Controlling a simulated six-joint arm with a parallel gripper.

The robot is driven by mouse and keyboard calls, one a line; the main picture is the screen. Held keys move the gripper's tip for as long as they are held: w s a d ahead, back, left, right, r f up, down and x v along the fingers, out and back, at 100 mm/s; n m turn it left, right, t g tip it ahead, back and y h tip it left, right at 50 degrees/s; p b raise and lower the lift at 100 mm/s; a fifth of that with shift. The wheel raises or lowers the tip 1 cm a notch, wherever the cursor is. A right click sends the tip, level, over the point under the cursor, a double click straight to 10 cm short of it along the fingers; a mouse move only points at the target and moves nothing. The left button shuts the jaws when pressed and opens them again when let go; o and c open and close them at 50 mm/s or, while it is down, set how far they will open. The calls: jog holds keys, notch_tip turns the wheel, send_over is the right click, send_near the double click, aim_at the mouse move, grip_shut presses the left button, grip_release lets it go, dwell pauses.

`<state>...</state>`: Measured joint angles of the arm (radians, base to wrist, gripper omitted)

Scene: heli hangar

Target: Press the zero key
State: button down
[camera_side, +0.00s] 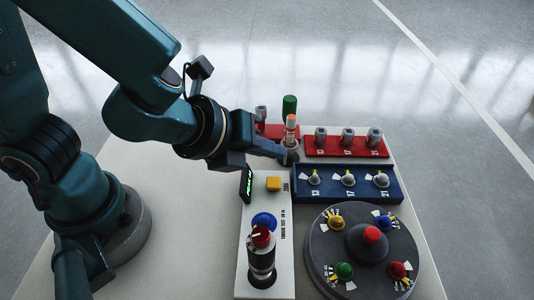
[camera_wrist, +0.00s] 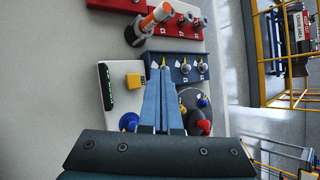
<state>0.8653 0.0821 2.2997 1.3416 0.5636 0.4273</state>
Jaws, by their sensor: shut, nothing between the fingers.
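The likely zero key is a square yellow key (camera_side: 273,184) on the white panel (camera_side: 247,205), with small vertical lettering beside it that I cannot read surely. The yellow key (camera_wrist: 134,80) also shows in the wrist view, left of my fingers. My gripper (camera_side: 281,151) is shut and empty. In the side view it appears above and behind the yellow key, apart from it. In the wrist view my gripper (camera_wrist: 163,70) has its fingertips overlapping the near edge of the blue tray (camera_wrist: 187,76).
The panel also bears a green-lit display (camera_side: 247,183), a blue button (camera_side: 263,221) and a red-topped knob (camera_side: 261,238). An orange-and-white tool (camera_side: 291,128) stands upright in a holder near my fingers. A red rack (camera_side: 345,146) and a dark round turntable (camera_side: 330,262) stand right.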

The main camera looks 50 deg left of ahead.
aim_at(269, 187)
jog(key=shift+f, duration=2.35)
dwell(0.3)
jog(key=shift+f, duration=0.4)
jog(key=shift+f, duration=0.4)
dwell(0.5)
jog(key=shift+r, duration=0.85)
jog(key=shift+r, duration=2.5)
